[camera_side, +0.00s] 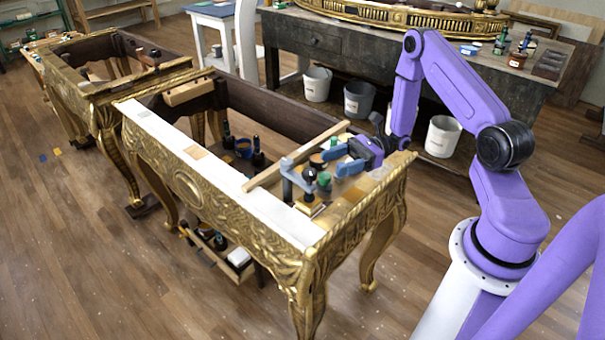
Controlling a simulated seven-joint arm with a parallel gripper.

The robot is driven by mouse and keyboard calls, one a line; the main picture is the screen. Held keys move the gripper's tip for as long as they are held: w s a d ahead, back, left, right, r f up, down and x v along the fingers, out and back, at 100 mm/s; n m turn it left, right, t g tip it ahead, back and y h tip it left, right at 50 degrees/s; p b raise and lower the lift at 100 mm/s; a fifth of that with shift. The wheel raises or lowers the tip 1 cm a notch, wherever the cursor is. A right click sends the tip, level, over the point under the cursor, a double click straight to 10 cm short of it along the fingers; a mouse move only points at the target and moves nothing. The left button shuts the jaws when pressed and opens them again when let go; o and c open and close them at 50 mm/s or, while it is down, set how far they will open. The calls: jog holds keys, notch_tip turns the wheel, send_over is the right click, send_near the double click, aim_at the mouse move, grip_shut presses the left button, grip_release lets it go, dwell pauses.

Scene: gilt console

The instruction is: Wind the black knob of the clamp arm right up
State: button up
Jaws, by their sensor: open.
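A blue-grey clamp arm (288,176) stands near the front rail of the gilt console, over a small brass-coloured plate (309,206). A black knob (309,174) shows just right of the clamp's upright; how far it is wound cannot be told at this size. My gripper (333,162) has blue fingers spread apart, with the purple hand behind them to the right. The fingers point left toward the knob and lie a little above and right of it in the picture. No contact with the knob shows.
A green-topped item (324,180) stands close beside the knob, under the fingers. A wooden bar (296,156) crosses the open console frame (265,100) behind the clamp. Dark bottles (257,150) stand below. The white front rail (215,172) is mostly clear.

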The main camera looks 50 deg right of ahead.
aim_at(309, 174)
jog(key=x, duration=1)
jog(key=shift+a, duration=0.1)
jog(key=c, duration=1)
